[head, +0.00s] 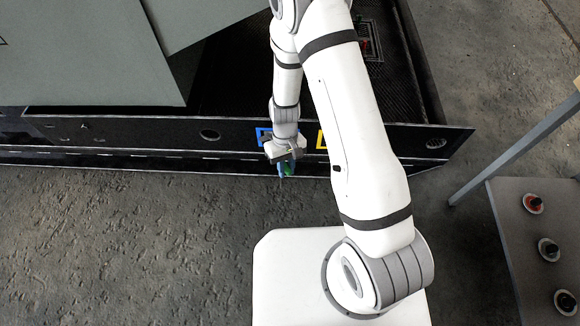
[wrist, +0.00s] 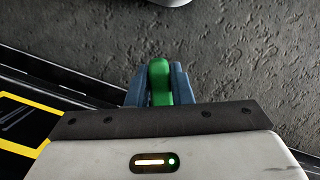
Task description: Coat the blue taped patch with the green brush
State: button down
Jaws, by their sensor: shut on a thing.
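The green brush (wrist: 160,82) is between the blue fingers of my gripper (wrist: 158,88) in the wrist view, which are shut on it. In the head view, my gripper (head: 284,166) hangs at the front face of the dark enclosure, with a bit of green at its tip. The blue taped patch (head: 262,136) is on that face, just behind my gripper and partly hidden by my wrist. I cannot tell whether the brush touches the patch. The brush's bristles are hidden.
A yellow taped patch (head: 321,141) is right of the blue one, partly hidden by my arm; its frame shows in the wrist view (wrist: 40,98). Grey panels (head: 80,60) stand on the enclosure at left. The floor in front is clear.

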jog(key=s+b, duration=0.1)
jog(key=s, duration=0.5)
jog(key=shift+a, duration=0.25)
dwell(0.3)
jog(key=s+b, duration=0.1)
jog(key=s, duration=0.2)
jog(key=shift+a+b, duration=0.1)
jog(key=shift+b, duration=0.25)
